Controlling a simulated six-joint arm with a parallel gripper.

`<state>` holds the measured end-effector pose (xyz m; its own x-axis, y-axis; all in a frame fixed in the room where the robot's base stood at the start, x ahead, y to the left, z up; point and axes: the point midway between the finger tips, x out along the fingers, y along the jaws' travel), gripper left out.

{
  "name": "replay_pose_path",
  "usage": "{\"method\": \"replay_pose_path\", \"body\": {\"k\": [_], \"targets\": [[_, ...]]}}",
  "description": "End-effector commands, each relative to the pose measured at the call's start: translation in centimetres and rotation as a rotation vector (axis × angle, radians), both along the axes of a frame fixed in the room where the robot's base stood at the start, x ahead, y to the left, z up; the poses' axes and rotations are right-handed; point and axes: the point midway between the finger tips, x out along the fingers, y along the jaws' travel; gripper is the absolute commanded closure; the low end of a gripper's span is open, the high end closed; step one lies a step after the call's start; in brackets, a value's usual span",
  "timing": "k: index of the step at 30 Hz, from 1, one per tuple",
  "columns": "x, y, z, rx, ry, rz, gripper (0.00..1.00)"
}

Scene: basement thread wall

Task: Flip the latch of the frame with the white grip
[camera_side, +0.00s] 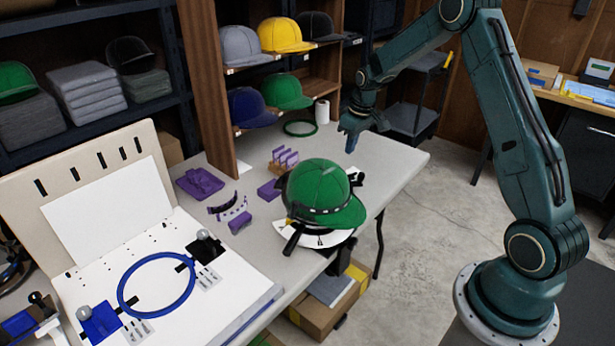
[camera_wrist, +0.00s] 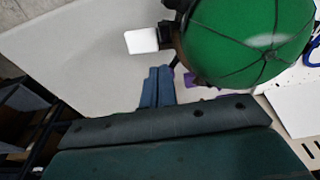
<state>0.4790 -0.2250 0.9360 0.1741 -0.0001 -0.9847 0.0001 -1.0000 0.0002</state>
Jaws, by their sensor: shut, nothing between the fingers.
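A green cap (camera_side: 320,190) sits on a dark cap frame (camera_side: 318,212) with a black band around its lower edge, near the table's right end. In the wrist view the cap (camera_wrist: 243,40) fills the upper right. A flat white grip (camera_wrist: 142,40) sticks out from a black part beside the cap there; in the side view I cannot make it out clearly behind the cap. My gripper (camera_side: 351,148) hangs above the table's far right part, behind and right of the cap, apart from it. In the wrist view its blue fingers (camera_wrist: 158,72) are together and empty, below the white grip.
A blue hoop (camera_side: 157,285) lies on a white board at the left front. Purple pieces (camera_side: 200,183), a small rack (camera_side: 284,160) and a green ring (camera_side: 300,127) lie on the table. Shelves of caps stand behind. The table's right end (camera_side: 400,165) is clear.

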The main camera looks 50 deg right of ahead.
Motion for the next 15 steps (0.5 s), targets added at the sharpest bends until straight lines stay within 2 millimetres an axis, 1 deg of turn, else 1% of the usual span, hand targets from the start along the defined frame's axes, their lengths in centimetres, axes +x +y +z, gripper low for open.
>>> {"method": "replay_pose_path", "body": {"k": [9, 15], "targets": [[-0.1, 0.0, 2.3, -0.001, -0.001, -0.001, 1.00], [-0.2, 0.0, 3.0, 0.000, -0.001, 0.000, 1.00]]}}
